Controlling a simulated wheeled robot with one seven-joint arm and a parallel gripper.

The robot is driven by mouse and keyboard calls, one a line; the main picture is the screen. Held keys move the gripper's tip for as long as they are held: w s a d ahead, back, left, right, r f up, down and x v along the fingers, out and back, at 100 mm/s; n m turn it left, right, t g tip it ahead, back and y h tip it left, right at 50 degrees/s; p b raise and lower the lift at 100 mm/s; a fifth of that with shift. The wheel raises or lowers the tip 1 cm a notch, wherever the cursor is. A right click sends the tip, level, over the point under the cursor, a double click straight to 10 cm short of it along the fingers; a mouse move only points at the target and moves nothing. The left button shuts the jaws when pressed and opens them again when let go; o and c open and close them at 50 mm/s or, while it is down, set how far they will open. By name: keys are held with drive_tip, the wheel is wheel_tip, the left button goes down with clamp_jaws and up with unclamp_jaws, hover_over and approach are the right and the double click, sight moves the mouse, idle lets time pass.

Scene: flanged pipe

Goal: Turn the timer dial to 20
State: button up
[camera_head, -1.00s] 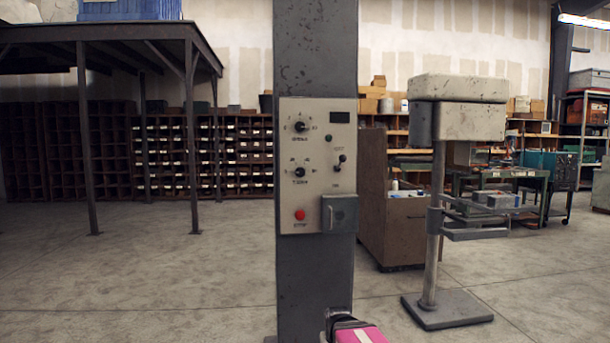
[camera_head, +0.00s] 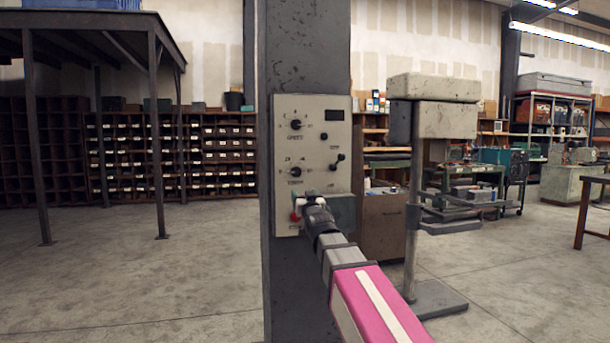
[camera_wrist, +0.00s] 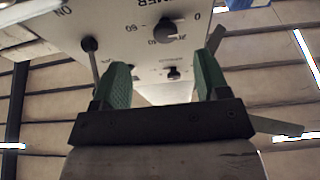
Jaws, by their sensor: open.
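The timer dial (camera_head: 296,171) is a small black knob low on the left half of the beige control panel (camera_head: 318,108), below the similar speed dial (camera_head: 296,124). In the wrist view the timer dial (camera_wrist: 165,31) shows upside down, beyond my fingertips, with 0, 20 and 60 marks around it. I cannot read its setting surely. My gripper (camera_head: 311,196) is just below the timer dial, in front of the panel's lower part. In the wrist view its green fingers (camera_wrist: 163,68) are spread and empty, apart from the dial.
A toggle switch (camera_head: 338,158) sits right of the timer dial; its lever (camera_wrist: 90,46) is near one finger in the wrist view. The red button (camera_head: 294,217) is partly hidden by my gripper. The panel is on a grey column (camera_head: 308,45). A drill-like machine (camera_head: 432,118) stands right.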

sight(297, 172)
drive_tip(key=shift+t, duration=0.4)
drive_tip(key=x, duration=0.3)
drive_tip(key=r+x, duration=0.1)
drive_tip(key=x, duration=0.3)
drive_tip(key=s+r+x, duration=0.1)
drive_tip(key=x, duration=0.3)
drive_tip(key=shift+w+a+r, duration=0.15)
drive_tip(key=shift+w+r, duration=0.05)
drive_tip(key=shift+r, duration=0.15)
drive_tip(key=c, duration=0.9)
